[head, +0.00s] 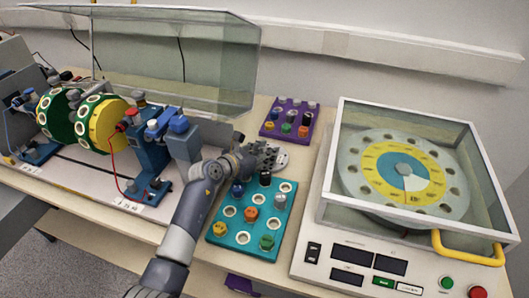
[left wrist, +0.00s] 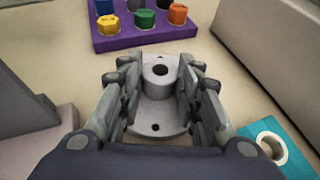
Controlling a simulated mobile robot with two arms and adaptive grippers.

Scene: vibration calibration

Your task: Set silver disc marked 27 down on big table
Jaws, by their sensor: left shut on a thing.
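My left gripper (head: 263,156) reaches over the big table (head: 308,172), between the teal tray and the purple tray. In the left wrist view the left gripper (left wrist: 158,95) is shut on a silver disc (left wrist: 157,121), with one finger on each side of its raised round hub. The disc is a flat grey plate with small holes and lies about level. No number can be read on it. The disc is close over the tabletop; I cannot tell whether it touches. My right gripper is not in view.
The teal tray (head: 272,221) with coloured plugs is just below the gripper. The purple tray (head: 304,116) is behind it. A white machine (head: 312,222) with a clear cover stands right. A blue stand (head: 151,150) and green-yellow drums (head: 98,137) are left. Bare tabletop surrounds the disc.

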